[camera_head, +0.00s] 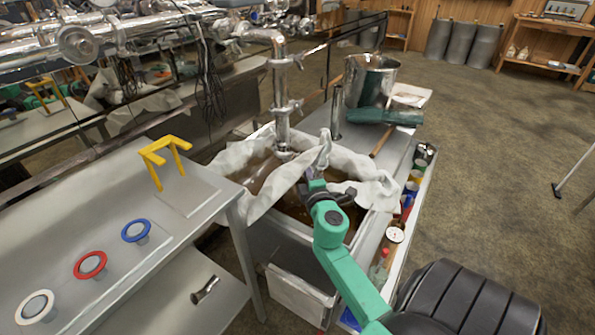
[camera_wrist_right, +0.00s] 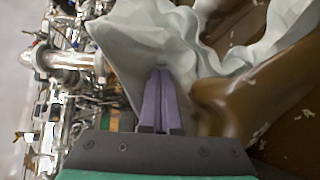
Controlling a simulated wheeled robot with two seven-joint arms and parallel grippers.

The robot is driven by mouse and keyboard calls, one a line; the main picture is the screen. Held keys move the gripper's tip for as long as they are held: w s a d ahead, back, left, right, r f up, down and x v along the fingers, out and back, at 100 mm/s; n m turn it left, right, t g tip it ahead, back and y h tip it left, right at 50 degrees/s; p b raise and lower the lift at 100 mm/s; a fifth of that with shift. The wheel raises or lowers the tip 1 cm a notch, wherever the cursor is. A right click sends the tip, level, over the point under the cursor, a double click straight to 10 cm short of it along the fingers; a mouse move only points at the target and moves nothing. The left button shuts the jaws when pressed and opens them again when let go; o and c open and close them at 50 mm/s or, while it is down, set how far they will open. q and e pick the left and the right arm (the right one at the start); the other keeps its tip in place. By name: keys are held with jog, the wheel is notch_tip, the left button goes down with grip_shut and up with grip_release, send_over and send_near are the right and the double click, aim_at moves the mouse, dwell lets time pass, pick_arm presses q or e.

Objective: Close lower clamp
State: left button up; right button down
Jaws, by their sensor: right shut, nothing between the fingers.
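A shiny steel pipe (camera_head: 282,85) stands upright over the syrup pan. It carries an upper clamp (camera_head: 284,62) and a lower clamp (camera_head: 288,108) with small parts sticking out to the side; I cannot tell whether the lower one is open or shut. My right gripper (camera_head: 318,172) is to the right of and below the lower clamp, apart from it, among the folds of white cloth (camera_head: 268,186). Its purple fingers (camera_wrist_right: 158,100) are together and empty in the wrist view, close to the cloth. Steel fittings (camera_wrist_right: 70,58) lie to their left there. My left gripper is out of view.
Brown syrup (camera_head: 254,172) fills the pan beneath the cloth. A steel pot (camera_head: 370,80) and green folded fabric (camera_head: 385,117) stand behind. A side tray with bottles and a dial gauge (camera_head: 395,235) runs along the right. A yellow stand (camera_head: 164,158) is on the left table.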

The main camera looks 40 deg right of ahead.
jog(key=w+d, duration=0.2)
jog(key=d, duration=0.5)
jog(key=shift+w+d+b, duration=0.2)
jog(key=shift+w+b, duration=0.15)
jog(key=shift+b, duration=0.1)
jog(key=shift+r, duration=0.1)
dwell(0.3)
